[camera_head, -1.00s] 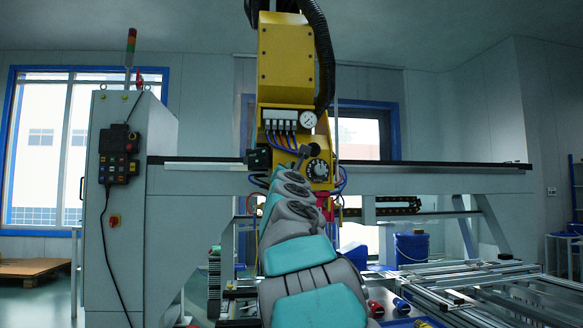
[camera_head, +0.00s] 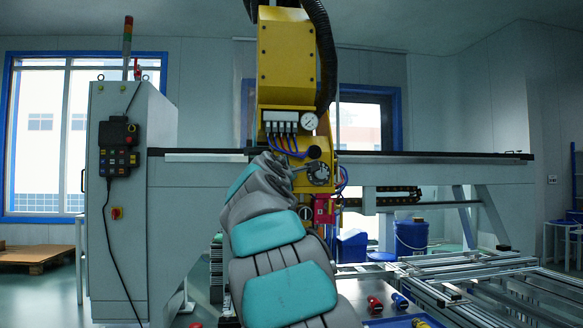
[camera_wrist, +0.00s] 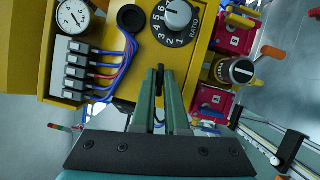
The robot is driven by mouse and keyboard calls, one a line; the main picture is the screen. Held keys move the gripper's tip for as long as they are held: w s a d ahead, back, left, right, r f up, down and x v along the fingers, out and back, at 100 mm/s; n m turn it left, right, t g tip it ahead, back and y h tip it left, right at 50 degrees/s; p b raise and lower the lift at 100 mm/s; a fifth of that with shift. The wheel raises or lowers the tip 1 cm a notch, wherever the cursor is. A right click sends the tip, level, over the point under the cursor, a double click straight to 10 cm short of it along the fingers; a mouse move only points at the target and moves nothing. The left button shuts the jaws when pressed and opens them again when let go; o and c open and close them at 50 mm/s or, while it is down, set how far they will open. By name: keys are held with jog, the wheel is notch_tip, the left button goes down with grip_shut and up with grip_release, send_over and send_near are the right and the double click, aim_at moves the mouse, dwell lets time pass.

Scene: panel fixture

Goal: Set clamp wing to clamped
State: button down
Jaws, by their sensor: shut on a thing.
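My gripper (camera_wrist: 160,76) is in the wrist view, its two green fingers nearly together and pointing at the yellow machine head (camera_wrist: 118,65). It is shut on a thin piece between the fingers, mostly hidden by them. I take this piece for the clamp wing, but its shape and setting cannot be made out. A strip of yellow shows between the fingers below the tips.
Close around the fingers are the ratio dial (camera_wrist: 178,16), a black round knob (camera_wrist: 131,18), blue and red hoses (camera_wrist: 126,60), a pressure gauge (camera_wrist: 73,16) and red blocks (camera_wrist: 234,35) with levers. Aluminium frames (camera_head: 470,275) stand at the lower right.

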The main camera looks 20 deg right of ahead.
jog(key=shift+m+g+y+p, duration=0.3)
jog(key=shift+m+p, duration=0.1)
jog(key=shift+m, duration=0.5)
jog(key=c, duration=0.9)
grip_release()
jog(key=shift+c, duration=0.2)
jog(key=b+v, duration=0.1)
jog(key=v, duration=0.6)
jog(key=shift+s+a, duration=0.25)
jog(key=shift+s, duration=0.05)
